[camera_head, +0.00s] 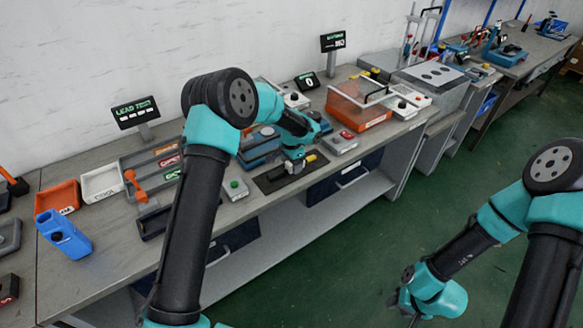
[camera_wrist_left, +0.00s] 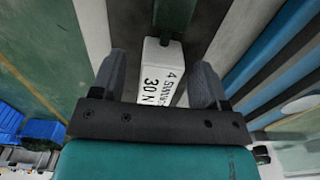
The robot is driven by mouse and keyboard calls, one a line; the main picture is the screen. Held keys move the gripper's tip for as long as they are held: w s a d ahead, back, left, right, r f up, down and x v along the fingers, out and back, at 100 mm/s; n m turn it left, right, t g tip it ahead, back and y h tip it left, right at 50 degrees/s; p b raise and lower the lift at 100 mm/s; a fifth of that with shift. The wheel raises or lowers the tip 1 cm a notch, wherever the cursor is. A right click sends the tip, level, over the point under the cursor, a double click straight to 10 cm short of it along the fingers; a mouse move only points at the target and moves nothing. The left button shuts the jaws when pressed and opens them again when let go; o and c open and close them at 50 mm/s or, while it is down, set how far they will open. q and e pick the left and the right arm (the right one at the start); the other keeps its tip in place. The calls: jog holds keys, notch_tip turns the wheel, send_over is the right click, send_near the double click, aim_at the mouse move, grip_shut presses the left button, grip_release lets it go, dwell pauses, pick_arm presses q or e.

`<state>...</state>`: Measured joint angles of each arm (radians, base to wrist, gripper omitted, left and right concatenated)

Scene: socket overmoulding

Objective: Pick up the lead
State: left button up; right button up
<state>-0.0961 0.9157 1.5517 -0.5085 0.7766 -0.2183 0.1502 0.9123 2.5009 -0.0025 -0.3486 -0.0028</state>
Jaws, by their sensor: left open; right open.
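My left gripper (camera_head: 293,168) is low over a dark mat (camera_head: 268,183) near the bench's front edge. In the left wrist view its open fingers (camera_wrist_left: 160,78) stand either side of a white block (camera_wrist_left: 157,62) with black print, including "30 N". A dark green bar (camera_wrist_left: 174,18) adjoins the block's far end. A small yellow piece (camera_head: 311,158) shows beside the gripper in the head view. I cannot tell which of these parts is the lead, and the gripper hides part of the spot. My right gripper (camera_head: 405,305) hangs open over the floor, away from the bench.
A grey box with a green button (camera_head: 235,188) stands left of the mat. A blue holder (camera_head: 66,234) and red bin (camera_head: 58,198) are far left. Green floor lies in front.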

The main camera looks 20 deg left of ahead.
pick_arm(q)
jog(key=c, duration=1)
jog(key=shift+r, duration=0.15)
jog(key=shift+c, duration=0.2)
notch_tip(320, 180, up, 2)
jog(key=shift+r, duration=0.1)
jog(key=shift+s+d+r, duration=0.1)
jog(key=shift+s+r, duration=0.35)
jog(key=shift+r, duration=0.15)
jog(key=s+d+r, duration=0.1)
jog(key=s+d, duration=0.3)
jog(key=s, duration=1)
jog(key=shift+s+d+r, duration=0.15)
jog(key=shift+s, duration=0.1)
